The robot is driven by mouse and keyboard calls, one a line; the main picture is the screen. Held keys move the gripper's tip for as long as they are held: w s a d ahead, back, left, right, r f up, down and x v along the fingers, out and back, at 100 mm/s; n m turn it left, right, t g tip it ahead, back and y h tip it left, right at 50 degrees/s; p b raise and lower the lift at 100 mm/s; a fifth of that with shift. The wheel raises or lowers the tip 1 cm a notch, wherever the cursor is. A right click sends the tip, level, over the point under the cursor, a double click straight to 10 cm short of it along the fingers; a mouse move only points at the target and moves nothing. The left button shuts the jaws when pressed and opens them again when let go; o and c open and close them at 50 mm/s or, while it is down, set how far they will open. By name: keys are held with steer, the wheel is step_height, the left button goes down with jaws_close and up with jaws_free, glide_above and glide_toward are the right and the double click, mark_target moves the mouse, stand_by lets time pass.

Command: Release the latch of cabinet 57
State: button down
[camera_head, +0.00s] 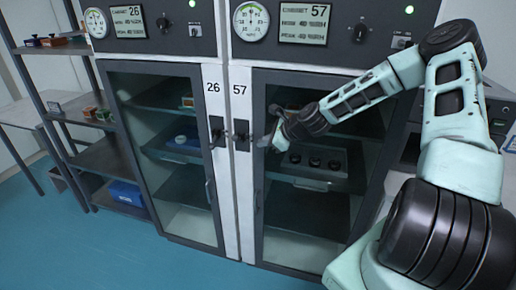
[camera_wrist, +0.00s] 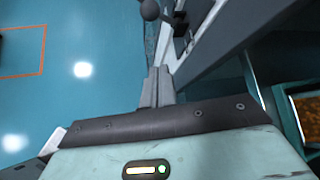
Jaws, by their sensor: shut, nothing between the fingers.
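Cabinet 57 (camera_head: 239,105) is the right one of two dark glass-door cabinets, with its number on the white strip beside the door. Its dark latch (camera_head: 241,136) sits on that strip at the door's left edge. My gripper (camera_head: 268,141) is just right of the latch, in front of the glass door; I cannot tell whether they touch. In the wrist view my gripper's fingers (camera_wrist: 157,84) are together and empty. A dark round knob (camera_wrist: 150,10) with a bracket, seemingly the latch, shows above and apart from the fingertips there. The door looks shut.
Cabinet 26 (camera_head: 213,110) stands directly left, with a similar latch (camera_head: 217,132) close by. Gauges and displays line the panel above. A shelf rack (camera_head: 95,155) with small boxes stands at the far left. The blue floor (camera_head: 100,245) in front is clear.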

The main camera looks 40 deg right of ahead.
steer(key=b+v, duration=0.1)
steer(key=v, duration=0.5)
steer(key=shift+w+d, duration=0.3)
steer(key=shift+d, duration=0.05)
steer(key=shift+r, duration=0.1)
steer(key=s+a+f+n+g+b, duration=0.1)
steer(key=s+a+n+g, duration=0.3)
steer(key=s+a+n, duration=0.55)
steer(key=s+a+f+n+g+b, duration=0.15)
steer(key=a+n+g, duration=0.4)
steer(key=a, duration=0.95)
steer(key=s+a+r+n+h, duration=0.1)
steer(key=s+a+r+n, duration=0.1)
steer(key=s+n, duration=0.4)
steer(key=s+a+r+n+h, duration=0.1)
steer(key=s+a+r+n, duration=0.2)
steer(key=s+n, duration=0.4)
steer(key=s+a+r+n+h, duration=0.1)
steer(key=s+a+r+n, duration=0.1)
steer(key=s+a+n, duration=0.2)
steer(key=s+n, duration=0.2)
steer(key=s, duration=0.2)
steer(key=shift+s+r+h, duration=0.15)
steer(key=shift+s+h, duration=0.15)
steer(key=shift+s, duration=0.05)
